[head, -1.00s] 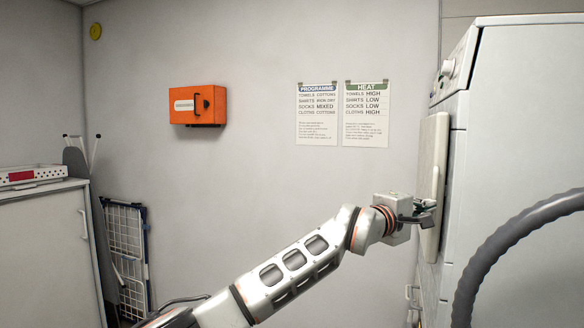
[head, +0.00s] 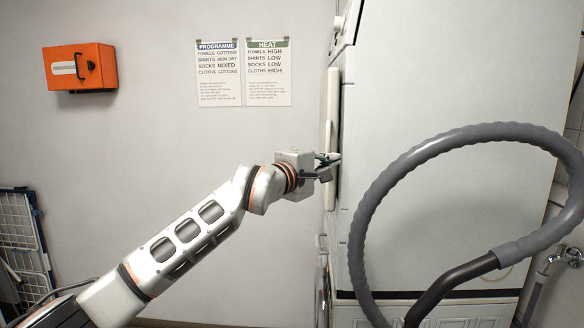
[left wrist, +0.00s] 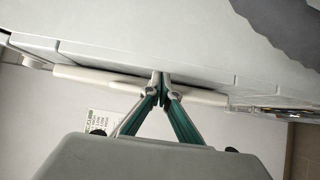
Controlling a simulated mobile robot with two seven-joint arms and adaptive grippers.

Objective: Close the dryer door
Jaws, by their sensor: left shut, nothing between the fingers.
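The white dryer (head: 440,90) stands on the right in the head view, seen from its side. Its door (head: 330,105) shows nearly edge-on as a pale slab along the front, lying close to the front face. In the left wrist view the door (left wrist: 110,82) is a thin pale strip beside the dryer body (left wrist: 170,35). My left gripper (head: 334,160) is at the door's outer side, around the lower half of the door. Its green-padded fingers (left wrist: 162,82) are together with nothing between them, their tips at the door; contact is hard to tell. My right gripper is not in view.
A grey ribbed hose (head: 365,225) loops in front of the dryer's side. A second machine (head: 425,312) stands below the dryer. An orange box (head: 80,67) and two posters (head: 243,73) are on the wall. A folded rack (head: 22,240) leans at the left.

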